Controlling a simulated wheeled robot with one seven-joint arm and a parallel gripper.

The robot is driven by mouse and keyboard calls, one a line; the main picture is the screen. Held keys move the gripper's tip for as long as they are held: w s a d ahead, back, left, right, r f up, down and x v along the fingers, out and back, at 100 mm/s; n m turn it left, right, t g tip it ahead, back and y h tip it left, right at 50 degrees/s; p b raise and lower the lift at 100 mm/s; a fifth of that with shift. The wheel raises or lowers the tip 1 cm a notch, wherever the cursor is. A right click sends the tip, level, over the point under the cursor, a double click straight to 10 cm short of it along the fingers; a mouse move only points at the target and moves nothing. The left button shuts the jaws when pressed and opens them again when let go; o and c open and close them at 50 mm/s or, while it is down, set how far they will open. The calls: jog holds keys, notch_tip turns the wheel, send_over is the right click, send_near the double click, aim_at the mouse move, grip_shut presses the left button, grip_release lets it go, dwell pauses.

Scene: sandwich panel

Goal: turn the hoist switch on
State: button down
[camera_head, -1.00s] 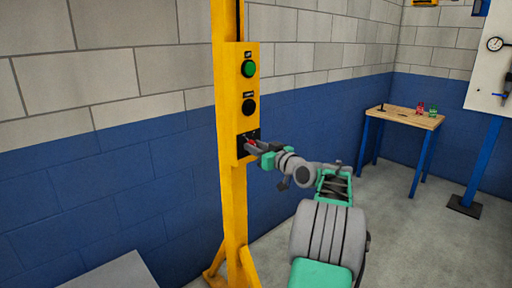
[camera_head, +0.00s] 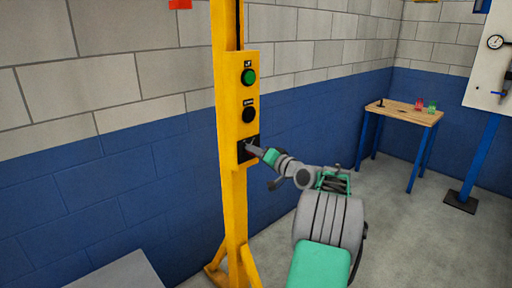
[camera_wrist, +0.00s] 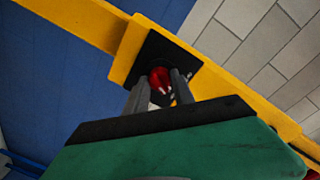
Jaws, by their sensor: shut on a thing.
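The hoist switch has a red handle (camera_wrist: 160,80) on a black plate (camera_wrist: 158,50), low on a yellow control panel. In the head view the black plate (camera_head: 243,152) sits below a green button (camera_head: 249,77) and a black button (camera_head: 249,115). My gripper (camera_wrist: 160,92) is at the switch, its two grey fingers on either side of the red handle and shut on it. In the head view my gripper (camera_head: 254,150) reaches the plate from the right and hides the red handle.
The yellow post (camera_head: 234,210) stands on a splayed foot before a blue and grey block wall. A wooden table (camera_head: 405,112) with small red and green items is at the right. A grey surface (camera_head: 118,272) is at the lower left. Floor between is clear.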

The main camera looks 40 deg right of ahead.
jog(key=shift+m+p, duration=0.7)
jog(key=shift+m, duration=0.3)
jog(key=c, duration=1.1)
grip_release()
jog(key=shift+o, duration=0.2)
jog(key=s+b, duration=0.1)
jog(key=s, duration=0.6)
jog(key=shift+s+r, duration=0.25)
jog(key=shift+s, duration=0.15)
